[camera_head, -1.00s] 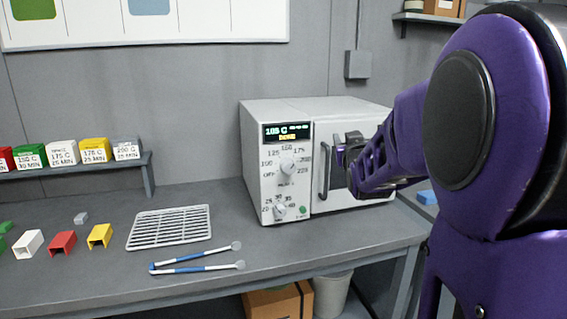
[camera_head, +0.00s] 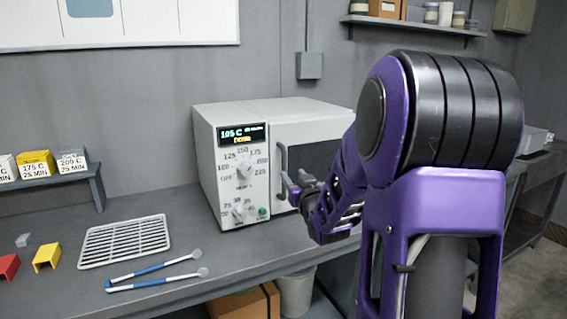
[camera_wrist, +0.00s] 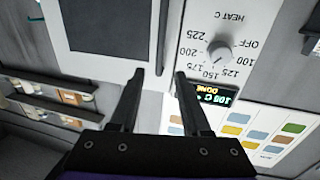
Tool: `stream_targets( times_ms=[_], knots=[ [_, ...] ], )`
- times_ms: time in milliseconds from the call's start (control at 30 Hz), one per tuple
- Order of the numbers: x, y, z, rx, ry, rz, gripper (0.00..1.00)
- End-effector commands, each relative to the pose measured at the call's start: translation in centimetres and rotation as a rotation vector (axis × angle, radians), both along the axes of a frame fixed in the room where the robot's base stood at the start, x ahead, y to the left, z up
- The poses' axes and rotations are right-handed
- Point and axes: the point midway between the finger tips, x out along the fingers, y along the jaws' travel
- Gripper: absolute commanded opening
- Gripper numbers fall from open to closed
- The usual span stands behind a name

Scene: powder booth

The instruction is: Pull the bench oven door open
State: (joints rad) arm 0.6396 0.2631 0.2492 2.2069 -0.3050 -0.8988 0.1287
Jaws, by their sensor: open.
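The bench oven (camera_head: 222,165) is a pale box on the grey bench, with a dial panel at left and a door at right. Its door (camera_head: 318,128) looks shut, and my arm hides the lower right part. The dark upright handle (camera_head: 282,172) is at the door's left edge. My gripper (camera_head: 298,190) is open, just right of the handle's lower part. In the wrist view, which is upside down, my open gripper (camera_wrist: 160,73) has the handle (camera_wrist: 163,28) lined up between its fingers. I cannot tell whether they touch it.
A wire rack (camera_head: 125,241) and blue-handled tongs (camera_head: 155,270) lie on the bench left of the oven. Yellow (camera_head: 46,257) and red (camera_head: 8,266) pieces lie further left. A wall shelf (camera_head: 412,25) hangs at upper right. The bench before the oven is mostly clear.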

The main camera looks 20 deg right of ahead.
Motion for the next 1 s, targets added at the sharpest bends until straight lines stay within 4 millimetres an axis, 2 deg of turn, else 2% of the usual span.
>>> stream_targets(
  times_ms=[100,300,500,700,967,1000],
  knots=[
    [2.7,-0.5,-0.1,0.001,0.000,0.000,0.47],
    [6.8,-1.1,0.0,0.001,0.000,0.000,0.47],
    [9.5,-1.6,0.0,-0.001,0.000,-0.001,0.47],
    [10.6,-1.7,0.0,-0.001,0.000,-0.001,0.47],
    [10.6,-1.8,0.0,-0.001,0.000,-0.001,0.47],
    [10.6,-1.8,0.0,-0.001,0.000,-0.001,0.40]
  ],
)
